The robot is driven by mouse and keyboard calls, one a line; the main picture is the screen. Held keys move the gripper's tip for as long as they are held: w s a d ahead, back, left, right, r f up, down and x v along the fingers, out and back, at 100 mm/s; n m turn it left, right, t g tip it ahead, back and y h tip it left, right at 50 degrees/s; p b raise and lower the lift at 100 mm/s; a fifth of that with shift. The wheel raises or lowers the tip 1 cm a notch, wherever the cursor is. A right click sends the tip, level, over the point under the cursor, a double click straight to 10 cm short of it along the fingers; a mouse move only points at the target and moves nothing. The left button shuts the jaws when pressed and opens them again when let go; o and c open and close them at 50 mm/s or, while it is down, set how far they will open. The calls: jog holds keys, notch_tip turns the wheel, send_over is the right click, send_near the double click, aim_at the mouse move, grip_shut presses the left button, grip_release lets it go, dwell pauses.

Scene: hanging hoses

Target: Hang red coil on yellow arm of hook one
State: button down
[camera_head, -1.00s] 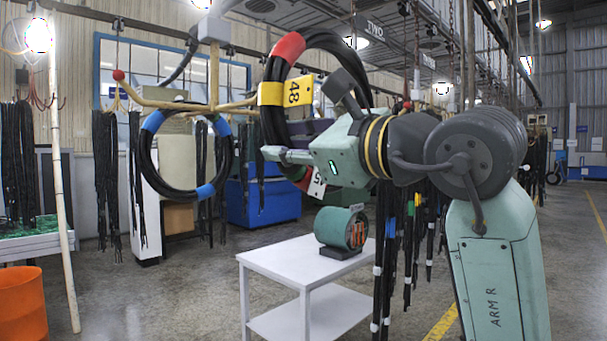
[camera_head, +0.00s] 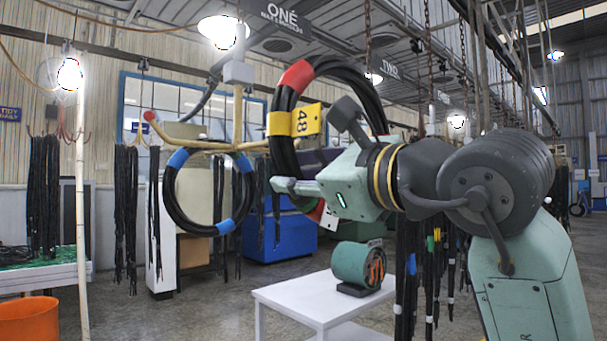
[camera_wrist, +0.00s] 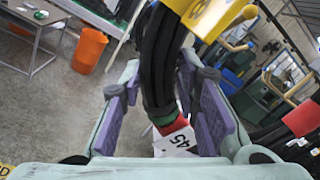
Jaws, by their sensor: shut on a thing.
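The red coil (camera_head: 296,76) is a thick black hose ring with red bands and a yellow tag marked 48. My gripper (camera_head: 292,186) is shut on its lower part. In the wrist view the hose (camera_wrist: 158,65) runs between the purple pads of my gripper (camera_wrist: 162,90), by a red band and a white 45 tag. Hook one (camera_head: 238,110) hangs under the ONE sign, left of the coil, with yellowish arms (camera_head: 190,145); one has a red tip. The right arm's end passes behind or beside the coil; I cannot tell whether they touch.
A blue-banded coil (camera_head: 168,200) hangs on hook one's left side. A white table (camera_head: 320,298) with a green reel (camera_head: 357,264) stands below. A white pole (camera_head: 80,200) and an orange bin (camera_head: 30,322) are at left. Black hoses hang at right.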

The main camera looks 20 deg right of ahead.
jog(key=shift+a+f+x, duration=0.2)
jog(key=shift+a+x, duration=0.3)
jog(key=shift+x, duration=7.4)
notch_tip(320, 180, down, 7)
jog(key=w+b, duration=0.2)
jog(key=b, duration=0.2)
jog(key=shift+w+a+b, duration=0.3)
jog(key=shift+w+a, duration=0.05)
jog(key=shift+a, duration=0.15)
jog(key=shift+f, duration=0.1)
